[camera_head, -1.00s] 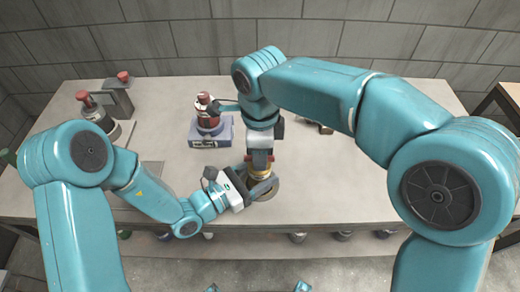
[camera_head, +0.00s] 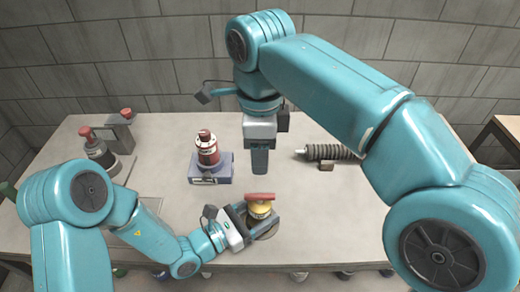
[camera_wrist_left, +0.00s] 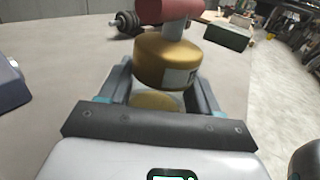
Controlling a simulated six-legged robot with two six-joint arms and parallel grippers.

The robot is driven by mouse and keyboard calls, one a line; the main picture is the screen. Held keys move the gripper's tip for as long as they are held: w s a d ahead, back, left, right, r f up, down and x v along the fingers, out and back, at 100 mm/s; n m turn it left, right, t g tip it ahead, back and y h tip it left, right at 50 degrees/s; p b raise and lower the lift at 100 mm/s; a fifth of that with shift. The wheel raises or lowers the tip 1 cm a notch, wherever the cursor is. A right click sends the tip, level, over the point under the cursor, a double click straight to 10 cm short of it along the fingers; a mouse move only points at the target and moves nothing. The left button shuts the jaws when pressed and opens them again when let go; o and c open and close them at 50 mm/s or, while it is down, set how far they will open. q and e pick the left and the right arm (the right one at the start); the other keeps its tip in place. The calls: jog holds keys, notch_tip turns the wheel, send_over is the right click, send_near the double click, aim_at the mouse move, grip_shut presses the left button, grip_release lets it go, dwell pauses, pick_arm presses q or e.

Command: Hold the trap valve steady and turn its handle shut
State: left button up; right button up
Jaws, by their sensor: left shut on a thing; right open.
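The trap valve has a brass body (camera_head: 260,208) and a red bar handle (camera_head: 260,197) on top. It stands upright near the table's front edge, and the handle lies roughly left to right in the head view. My left gripper (camera_head: 262,216) is shut on the valve from the left, a finger on either side. The left wrist view shows the brass body (camera_wrist_left: 167,63) between the fingers, with the red handle (camera_wrist_left: 168,10) above, cut off by the frame. My right gripper (camera_head: 259,163) is open and empty, pointing down behind and above the valve, apart from the handle.
A red-and-white canister (camera_head: 207,152) sits on a blue-grey block (camera_head: 222,170) left of my right gripper. Red-knobbed devices (camera_head: 97,150) stand at the left.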

pick_arm(q)
jog(key=o, duration=1.3)
jog(key=shift+c, duration=0.2)
